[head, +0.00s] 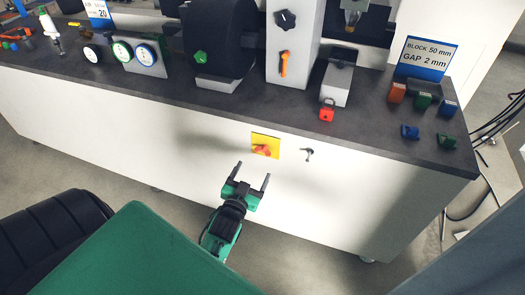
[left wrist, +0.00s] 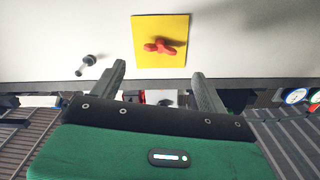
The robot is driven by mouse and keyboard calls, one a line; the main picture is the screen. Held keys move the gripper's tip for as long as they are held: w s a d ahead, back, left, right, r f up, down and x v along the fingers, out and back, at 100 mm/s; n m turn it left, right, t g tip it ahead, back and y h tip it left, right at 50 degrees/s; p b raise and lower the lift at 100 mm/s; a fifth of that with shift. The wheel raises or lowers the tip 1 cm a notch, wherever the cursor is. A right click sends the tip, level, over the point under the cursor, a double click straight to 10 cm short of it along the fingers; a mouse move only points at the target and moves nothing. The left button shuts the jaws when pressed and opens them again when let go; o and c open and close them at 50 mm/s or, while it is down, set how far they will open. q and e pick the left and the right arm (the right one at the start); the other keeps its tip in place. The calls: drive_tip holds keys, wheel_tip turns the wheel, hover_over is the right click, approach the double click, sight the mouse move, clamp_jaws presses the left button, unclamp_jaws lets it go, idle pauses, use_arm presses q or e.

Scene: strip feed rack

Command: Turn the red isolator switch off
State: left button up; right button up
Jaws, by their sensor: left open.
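The red isolator switch (head: 262,150) sits on a yellow plate (head: 274,141) on the white front panel of the bench. In the left wrist view the red switch handle (left wrist: 160,46) shows on its yellow plate (left wrist: 175,75), ahead of the fingers. My left gripper (head: 252,181) is open and empty, just below and in front of the plate in the head view. Its two fingers (left wrist: 158,80) also show in the left wrist view, apart from the switch. My right gripper is not in view.
A dark key-like fitting (head: 307,152) sticks out of the panel beside the plate. The panel around the switch is otherwise clear.

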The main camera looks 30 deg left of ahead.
sight(262, 154)
use_arm(q)
drive_tip(key=x, duration=1)
drive_tip(key=shift+d, duration=0.1)
drive_tip(key=shift+c, duration=0.3)
